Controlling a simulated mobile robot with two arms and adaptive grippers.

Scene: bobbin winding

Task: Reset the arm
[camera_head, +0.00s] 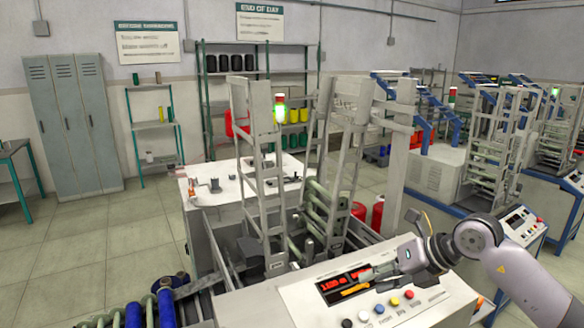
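My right gripper (374,275) comes in from the lower right and is over the control panel (436,297) of the near winding machine. Its fingers point left and cover part of the red-lit display (336,283). I cannot tell whether they touch the panel, or whether the gripper is open or shut. My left gripper is not in view.
The machine's tall grey frame (270,190) stands behind the panel. Blue bobbins (165,308) lie on rollers at the lower left. The floor (100,240) at left is clear.

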